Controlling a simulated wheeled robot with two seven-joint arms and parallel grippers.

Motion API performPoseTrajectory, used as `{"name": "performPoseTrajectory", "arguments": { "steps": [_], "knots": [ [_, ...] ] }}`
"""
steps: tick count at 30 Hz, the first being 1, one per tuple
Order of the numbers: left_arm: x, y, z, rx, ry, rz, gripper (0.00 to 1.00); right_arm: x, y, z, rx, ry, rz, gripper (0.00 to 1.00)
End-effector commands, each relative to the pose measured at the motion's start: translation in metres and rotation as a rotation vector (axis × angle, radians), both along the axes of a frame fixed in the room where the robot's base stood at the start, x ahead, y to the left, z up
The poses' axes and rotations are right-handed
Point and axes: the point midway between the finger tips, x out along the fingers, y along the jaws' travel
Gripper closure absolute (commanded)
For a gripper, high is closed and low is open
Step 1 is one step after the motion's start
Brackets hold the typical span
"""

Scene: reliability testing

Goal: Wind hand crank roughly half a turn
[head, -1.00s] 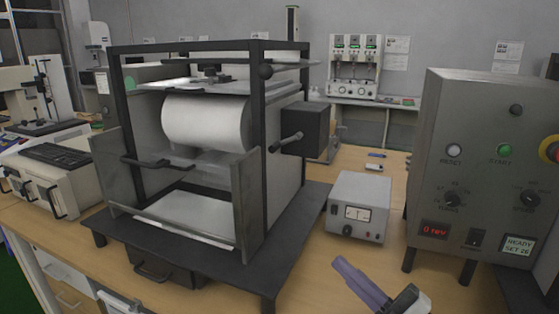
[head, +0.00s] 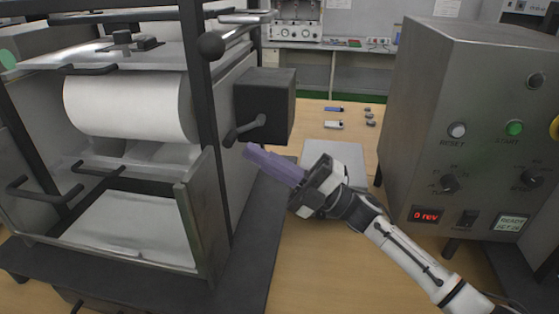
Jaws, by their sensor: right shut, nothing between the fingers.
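The hand crank (head: 243,129) is a dark arm with a grip, on the black box (head: 271,98) at the right side of the drum machine. My right gripper (head: 250,152) has long purple fingers, which are shut and empty. It reaches in from the lower right, and its fingertips appear just below and right of the crank's grip. I cannot tell whether they touch it. My left gripper is not in view. The white drum (head: 130,105) lies level inside the machine's dark frame.
A grey control cabinet (head: 470,130) stands close on the right, with a red display reading 0 rev. Dark frame posts and a ball-ended lever (head: 212,45) stand left of the crank. Bare wooden bench shows between.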

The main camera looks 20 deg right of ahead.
Motion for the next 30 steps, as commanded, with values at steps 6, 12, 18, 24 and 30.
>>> {"name": "performPoseTrajectory", "arguments": {
  "steps": [6, 12, 18, 24, 30],
  "knots": [
    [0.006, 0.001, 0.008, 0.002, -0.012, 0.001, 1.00, 0.009, 0.013, 0.009, 0.000, 0.000, 0.000, 1.00],
    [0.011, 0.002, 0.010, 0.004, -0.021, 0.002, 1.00, 0.009, 0.014, 0.009, -0.001, 0.001, -0.001, 1.00],
    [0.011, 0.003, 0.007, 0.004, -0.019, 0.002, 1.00, 0.009, 0.014, 0.007, 0.004, -0.001, 0.000, 1.00],
    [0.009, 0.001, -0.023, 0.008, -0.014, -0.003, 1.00, 0.012, 0.017, 0.001, 0.068, -0.043, 0.000, 1.00],
    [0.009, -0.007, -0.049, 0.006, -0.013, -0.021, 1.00, 0.015, 0.021, 0.003, 0.161, -0.108, 0.001, 1.00]
  ]
}}
